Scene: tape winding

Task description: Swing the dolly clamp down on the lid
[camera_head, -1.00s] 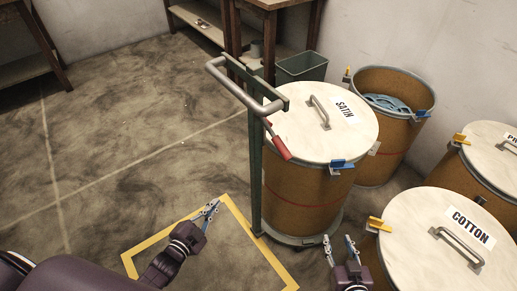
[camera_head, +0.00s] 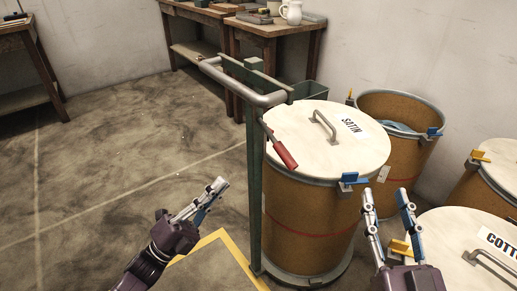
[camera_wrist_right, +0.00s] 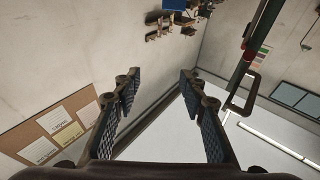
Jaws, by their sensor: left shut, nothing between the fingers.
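The SATIN drum (camera_head: 310,220) stands on the dolly with its pale round lid (camera_head: 300,130) on. The dolly's green post (camera_head: 254,190) rises at the drum's left, with a grey push bar (camera_head: 235,85) on top. The dolly clamp's red handle (camera_head: 280,150) slants down from the post, in front of the lid's left edge; whether it touches the lid cannot be told. My left gripper (camera_head: 222,184) is shut and empty, left of the post and below the clamp. My right gripper (camera_head: 386,198) is open and empty, in front of the drum's right side; its fingers also show in the right wrist view (camera_wrist_right: 158,76).
A COTTON drum's lid (camera_head: 450,235) is close to my right gripper. An open drum (camera_head: 400,110) holding blue material stands behind. Workbenches (camera_head: 262,27) line the back wall. Floor at the left is clear. A yellow floor marking (camera_head: 225,236) lies below my left gripper.

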